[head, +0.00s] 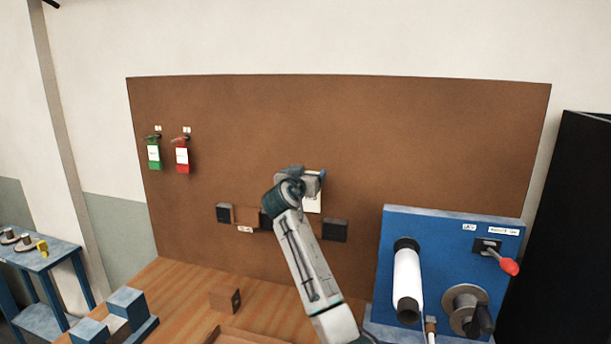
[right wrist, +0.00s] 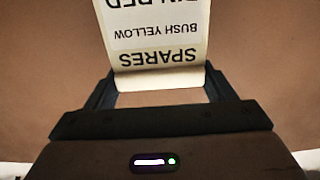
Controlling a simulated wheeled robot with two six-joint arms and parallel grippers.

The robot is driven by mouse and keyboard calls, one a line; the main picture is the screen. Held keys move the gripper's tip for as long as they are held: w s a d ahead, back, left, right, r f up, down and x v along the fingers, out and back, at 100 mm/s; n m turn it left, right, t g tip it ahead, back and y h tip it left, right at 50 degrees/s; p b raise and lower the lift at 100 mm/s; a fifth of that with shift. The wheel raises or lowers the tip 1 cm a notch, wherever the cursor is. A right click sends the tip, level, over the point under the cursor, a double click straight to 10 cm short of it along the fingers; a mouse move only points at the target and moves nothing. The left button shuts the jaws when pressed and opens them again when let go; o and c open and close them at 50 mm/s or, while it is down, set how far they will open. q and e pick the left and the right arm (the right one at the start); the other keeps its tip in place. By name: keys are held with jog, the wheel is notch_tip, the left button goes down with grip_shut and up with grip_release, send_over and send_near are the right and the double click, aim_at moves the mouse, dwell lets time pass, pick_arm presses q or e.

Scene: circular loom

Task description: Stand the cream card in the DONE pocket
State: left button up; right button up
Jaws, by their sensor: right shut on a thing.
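The cream card (head: 313,201) is in front of the brown board in the head view, partly hidden by my right gripper (head: 308,182). In the right wrist view the card (right wrist: 155,45) stands between the two fingers of my right gripper (right wrist: 160,86), which is shut on it. Its print appears upside down there and reads SPARES and BUSH YELLOW, with a cut-off line above. A brown pocket (head: 247,217) sits on the board between dark blocks, with a small label too small to read. My right arm hides the board beside it. My left gripper is not in view.
A green tag (head: 153,155) and a red tag (head: 182,157) hang at the board's upper left. A blue panel (head: 450,225) with a white roll and red-knobbed lever stands at right. A dark block (head: 335,230) sits just right of my arm.

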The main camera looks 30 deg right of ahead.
jog(key=shift+f, duration=0.2)
jog(key=shift+f+b, duration=0.9)
jog(key=shift+b, duration=0.15)
jog(key=shift+b, duration=0.4)
jog(key=shift+f, duration=0.15)
jog(key=shift+f+b, duration=2.15)
jog(key=shift+f, duration=0.15)
jog(key=o, duration=1.1)
jog(key=shift+r, duration=0.15)
jog(key=v, duration=1.1)
